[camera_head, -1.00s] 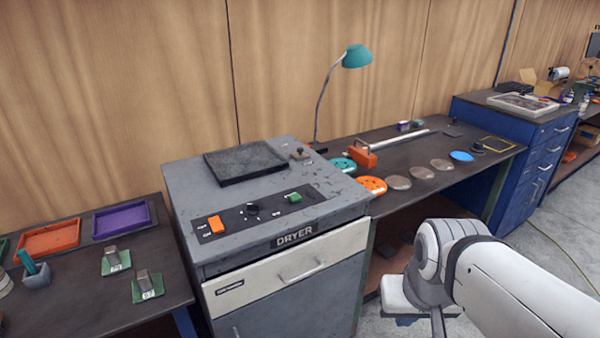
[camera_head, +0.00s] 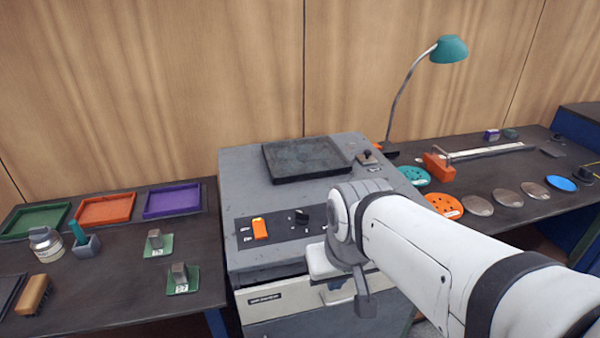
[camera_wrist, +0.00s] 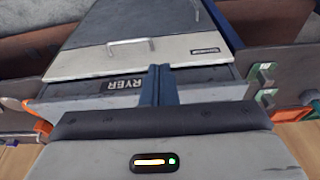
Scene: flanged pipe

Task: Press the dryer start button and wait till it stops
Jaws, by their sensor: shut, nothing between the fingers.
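The dryer (camera_head: 245,165) is a grey cabinet with a control strip on its sloped top. The strip shows an orange rocker switch (camera_head: 260,228) and a black knob (camera_head: 302,216). The green button is hidden behind my arm in the head view. My gripper (camera_wrist: 158,70) is shut and empty, its blue fingers pressed together.
A black tray (camera_head: 270,175) sits on the dryer top. The left table holds green, orange and purple trays (camera_head: 172,200) and small blocks on green plates (camera_head: 182,280). The right bench holds a teal lamp (camera_head: 450,49), discs (camera_head: 507,193) and an orange-ended tool (camera_head: 438,167).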

